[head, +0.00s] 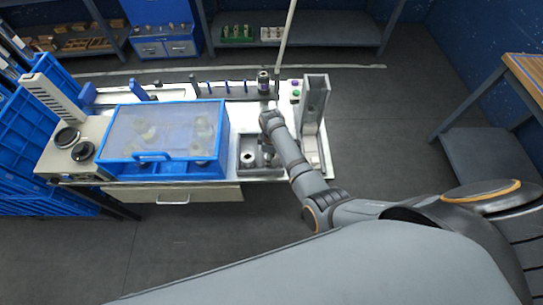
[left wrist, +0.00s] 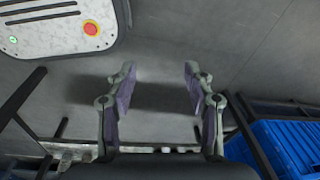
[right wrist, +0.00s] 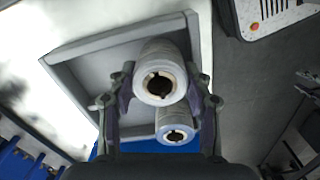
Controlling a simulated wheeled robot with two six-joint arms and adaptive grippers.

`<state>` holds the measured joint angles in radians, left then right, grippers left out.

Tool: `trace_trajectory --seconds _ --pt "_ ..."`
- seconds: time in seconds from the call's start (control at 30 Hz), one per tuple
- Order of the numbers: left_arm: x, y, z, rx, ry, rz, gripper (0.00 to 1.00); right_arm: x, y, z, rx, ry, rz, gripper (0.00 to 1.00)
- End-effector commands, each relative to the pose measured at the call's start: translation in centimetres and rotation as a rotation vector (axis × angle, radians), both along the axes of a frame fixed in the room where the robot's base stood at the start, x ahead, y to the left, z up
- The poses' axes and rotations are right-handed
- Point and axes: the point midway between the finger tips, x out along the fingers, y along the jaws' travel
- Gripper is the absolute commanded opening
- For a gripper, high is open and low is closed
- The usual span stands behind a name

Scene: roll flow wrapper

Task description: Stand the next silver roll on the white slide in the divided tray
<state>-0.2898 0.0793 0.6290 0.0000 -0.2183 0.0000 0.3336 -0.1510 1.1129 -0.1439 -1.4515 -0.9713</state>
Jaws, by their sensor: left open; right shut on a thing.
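My right gripper (right wrist: 160,92) is shut on a silver roll (right wrist: 145,91), whose end with a dark hole faces the right wrist camera. The held roll is over the grey divided tray (right wrist: 82,48); whether it touches the tray floor cannot be told. A second silver roll (right wrist: 176,135) is close by, lower in that view. In the head view one roll (head: 248,157) stands in the tray (head: 240,170), and my right wrist hides the held roll. My left gripper (left wrist: 157,85) is open and empty above the floor. The white slide is not clearly visible.
A blue-framed clear-lidded box (head: 165,140) stands left of the tray. A tall grey chute (head: 315,100) rises at the right of the table. A dark cylinder (head: 263,80) stands behind. Blue crates (left wrist: 290,145) are right in the left wrist view.

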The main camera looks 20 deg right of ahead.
Motion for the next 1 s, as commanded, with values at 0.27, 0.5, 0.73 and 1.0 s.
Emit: trace_trajectory --seconds 0.27,0.5,0.73,1.0 --pt "-1.5 0.0 -0.6 0.001 0.024 0.001 0.53 0.0 0.0 -1.1 0.000 -0.001 0.000 0.09" --pt "-1.7 0.1 -0.6 0.001 0.026 0.001 0.53 -0.3 0.0 -1.4 -0.001 0.005 0.000 0.68" --pt "-1.2 0.1 -0.5 0.002 0.019 0.001 0.53 -0.1 0.0 -1.2 -0.001 0.001 0.000 0.73" --pt "-1.3 0.1 -0.5 0.002 0.020 0.001 0.53 0.0 0.0 -1.0 -0.001 0.000 0.000 0.73"
